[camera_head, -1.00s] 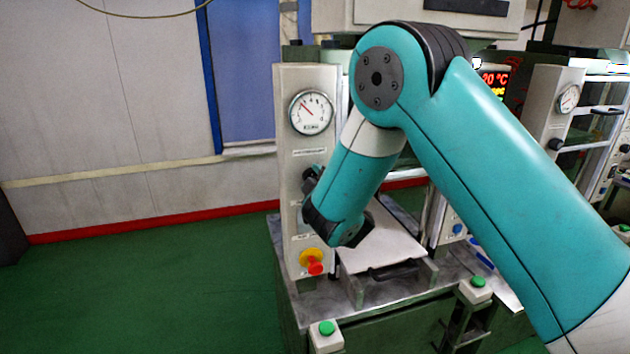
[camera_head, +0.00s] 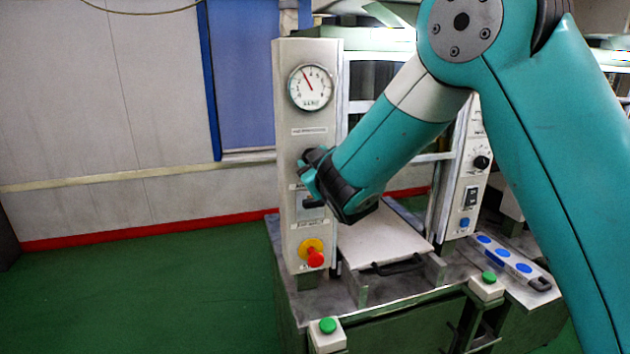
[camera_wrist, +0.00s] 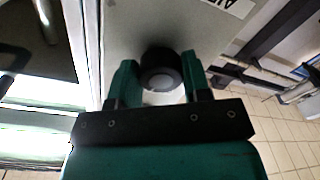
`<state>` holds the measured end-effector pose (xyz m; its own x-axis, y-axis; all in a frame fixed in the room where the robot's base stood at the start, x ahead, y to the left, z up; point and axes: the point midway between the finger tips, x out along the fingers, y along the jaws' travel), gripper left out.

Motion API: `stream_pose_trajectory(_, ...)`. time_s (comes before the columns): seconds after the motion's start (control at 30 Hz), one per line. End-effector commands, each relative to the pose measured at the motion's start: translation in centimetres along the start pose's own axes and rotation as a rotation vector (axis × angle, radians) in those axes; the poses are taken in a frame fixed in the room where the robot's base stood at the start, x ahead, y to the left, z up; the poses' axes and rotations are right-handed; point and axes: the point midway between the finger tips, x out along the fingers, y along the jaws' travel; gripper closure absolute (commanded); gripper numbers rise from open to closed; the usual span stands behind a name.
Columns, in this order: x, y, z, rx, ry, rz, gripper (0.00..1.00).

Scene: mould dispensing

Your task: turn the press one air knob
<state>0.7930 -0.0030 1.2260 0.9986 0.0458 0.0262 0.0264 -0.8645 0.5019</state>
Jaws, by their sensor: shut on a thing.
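The press one air knob is a round black knob (camera_wrist: 161,68) on the pale panel, in the upper middle of the wrist view. My gripper (camera_wrist: 157,80) has a teal finger on each side of it and is shut on it. In the head view my gripper (camera_head: 309,175) reaches from the right to the front of the upright control panel (camera_head: 292,120), below the round gauge (camera_head: 311,87). There the knob is mostly hidden by my gripper and wrist. Part of a label (camera_wrist: 236,6) shows beside the knob in the wrist view.
A red button on a yellow base (camera_head: 314,256) sits low on the panel, below my gripper. A pale plate with a dark handle (camera_head: 397,266) lies right of it. Green buttons (camera_head: 328,325) stand in front. The green floor (camera_head: 150,290) at left is clear.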

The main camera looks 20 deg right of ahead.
Motion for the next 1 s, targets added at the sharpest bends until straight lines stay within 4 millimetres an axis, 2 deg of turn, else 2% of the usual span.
stream_pose_trajectory(0.03,-0.04,-0.36,0.59,0.036,0.005,0.003,0.8)
stream_pose_trajectory(0.43,-0.02,-0.23,0.26,0.233,0.007,0.01,0.8)
stream_pose_trajectory(1.0,0.0,-0.09,0.03,0.265,0.005,0.011,0.8)
